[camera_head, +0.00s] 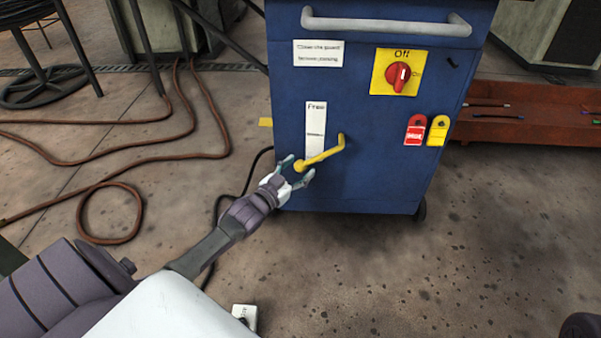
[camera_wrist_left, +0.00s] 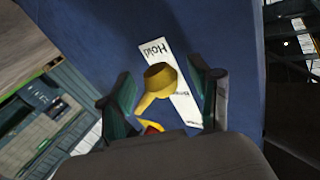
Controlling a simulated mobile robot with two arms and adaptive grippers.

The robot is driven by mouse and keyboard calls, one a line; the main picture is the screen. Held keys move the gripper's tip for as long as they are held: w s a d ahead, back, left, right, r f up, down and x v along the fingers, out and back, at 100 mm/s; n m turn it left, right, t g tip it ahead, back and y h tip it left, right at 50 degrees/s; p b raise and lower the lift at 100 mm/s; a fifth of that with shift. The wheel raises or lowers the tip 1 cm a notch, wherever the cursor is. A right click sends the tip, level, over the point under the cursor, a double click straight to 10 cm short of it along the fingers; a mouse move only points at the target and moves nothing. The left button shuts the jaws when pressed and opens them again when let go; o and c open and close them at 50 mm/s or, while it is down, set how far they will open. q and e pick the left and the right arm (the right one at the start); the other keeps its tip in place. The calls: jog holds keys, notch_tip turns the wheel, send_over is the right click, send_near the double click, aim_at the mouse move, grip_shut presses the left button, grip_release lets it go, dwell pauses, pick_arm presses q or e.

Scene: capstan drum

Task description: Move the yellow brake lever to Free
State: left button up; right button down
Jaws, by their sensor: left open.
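The yellow brake lever (camera_head: 322,156) is on the front of the blue cabinet, slanting from its round lower-left end up to its upturned right end. A white label strip (camera_head: 315,125) reads "Free" at its top, above the lever. My left gripper (camera_head: 297,172) is open, with its fingers around the lever's lower-left end. In the left wrist view, the lever's round yellow end (camera_wrist_left: 160,77) lies between the spread fingers (camera_wrist_left: 163,100), apart from both. Contact with the lever cannot be told. My right gripper is out of view.
The blue cabinet (camera_head: 290,100) has a silver handle (camera_head: 386,22), a red rotary switch (camera_head: 398,76) pointing to Off, and red (camera_head: 415,130) and yellow (camera_head: 437,130) tags. Brown hoses (camera_head: 130,160) lie on the floor at left. A red tray (camera_head: 530,115) is at right.

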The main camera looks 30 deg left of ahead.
pick_arm(q)
jog(key=shift+w, duration=0.6)
grip_shut()
